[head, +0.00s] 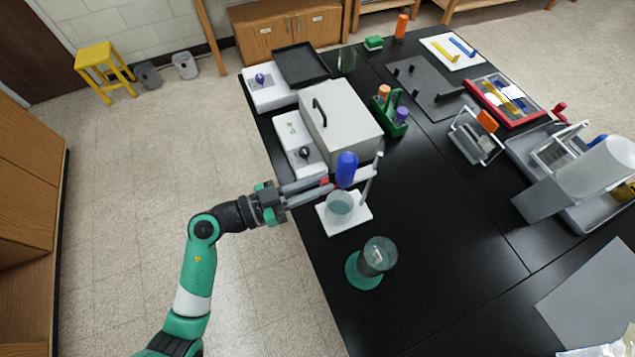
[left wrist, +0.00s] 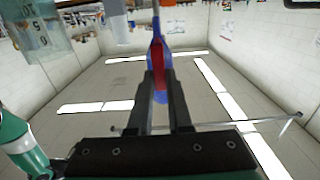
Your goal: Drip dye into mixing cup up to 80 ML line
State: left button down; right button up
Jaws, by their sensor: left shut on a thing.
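My left gripper (head: 332,183) is shut on a blue dye bottle (head: 347,168) above the near edge of the black table. In the left wrist view the bottle (left wrist: 158,52) sits between the fingertips (left wrist: 160,85), blue with red showing in its middle. The clear mixing cup (head: 339,208) stands on a white stand base (head: 360,215), below the bottle. A clear vessel with numbers on it (left wrist: 40,38) shows at the upper left in the left wrist view. Its liquid level cannot be read. My right gripper is not in view.
A glass beaker (head: 378,254) stands on a green disc (head: 362,275) in front of the cup. The stand's upright (head: 370,178) rises right beside the gripper. A white box (head: 340,122) stands behind. The table's middle (head: 450,220) is clear.

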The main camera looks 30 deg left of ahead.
pick_arm(q)
jog(key=m+p, duration=0.2)
jog(key=p, duration=0.1)
jog(key=d+m+p, duration=0.1)
jog(key=p, duration=0.1)
jog(key=shift+s+r+m, duration=0.15)
jog(key=shift+s+m, duration=0.25)
jog(key=shift+s+d+f+m+p, duration=0.3)
jog(key=shift+f+m+p, duration=0.2)
jog(key=shift+m, duration=1.45)
jog(key=shift+s+d+f+m+p, duration=0.15)
jog(key=shift+d+f+m+p, duration=0.3)
jog(key=shift+m, duration=1.45)
jog(key=shift+s+d+f+m+p, duration=0.25)
jog(key=shift+f+m, duration=0.35)
jog(key=shift+m, duration=1.35)
jog(key=shift+a, duration=0.1)
jog(key=c, duration=0.8)
grip_release()
jog(key=shift+c, duration=0.2)
